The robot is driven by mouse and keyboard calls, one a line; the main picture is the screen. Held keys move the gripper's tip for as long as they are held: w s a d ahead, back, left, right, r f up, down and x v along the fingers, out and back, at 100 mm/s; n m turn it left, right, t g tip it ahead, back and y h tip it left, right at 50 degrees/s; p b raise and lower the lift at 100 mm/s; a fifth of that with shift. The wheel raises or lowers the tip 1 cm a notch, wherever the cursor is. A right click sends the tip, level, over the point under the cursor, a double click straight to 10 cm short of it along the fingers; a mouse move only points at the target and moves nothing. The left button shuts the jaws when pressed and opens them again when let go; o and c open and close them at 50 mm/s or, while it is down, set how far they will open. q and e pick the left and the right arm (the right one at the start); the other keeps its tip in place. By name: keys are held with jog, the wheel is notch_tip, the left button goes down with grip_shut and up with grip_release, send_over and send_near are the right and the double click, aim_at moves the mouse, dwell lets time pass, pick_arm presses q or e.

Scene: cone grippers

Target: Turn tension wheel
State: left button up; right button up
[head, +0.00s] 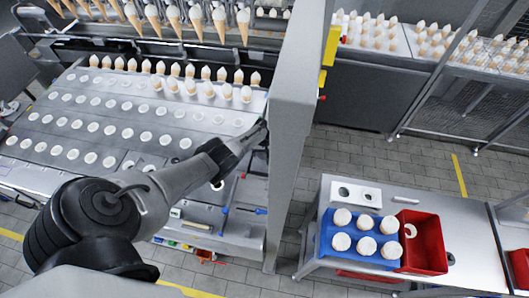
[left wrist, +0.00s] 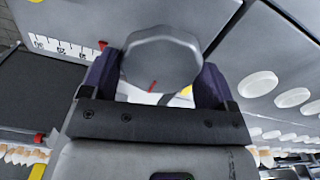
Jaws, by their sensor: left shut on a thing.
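The tension wheel (left wrist: 160,55) is a grey, many-sided knob with a small red mark on its face, seen in the left wrist view. My left gripper (left wrist: 158,80) has its two dark fingers on either side of the wheel and is shut on it. In the head view my left arm reaches from the lower left, and the left gripper (head: 258,136) is against the side of the grey machine column. The wheel cannot be made out in the head view. My right gripper is in neither view.
A printed scale (left wrist: 62,48) is beside the wheel. The grey column (head: 290,130) stands right of my gripper. The conveyor (head: 90,125) with rows of round white openings lies left. A side table holds a blue tray (head: 328,240) and a red bin (head: 424,245). Floor between is clear.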

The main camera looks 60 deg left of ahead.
pick_arm(q)
jog(key=o, duration=0.8)
notch_tip(320, 180, up, 6)
jog(key=p, duration=0.4)
notch_tip(320, 180, up, 8)
jog(key=p, duration=0.1)
jog(key=shift+f, duration=0.1)
dwell(0.5)
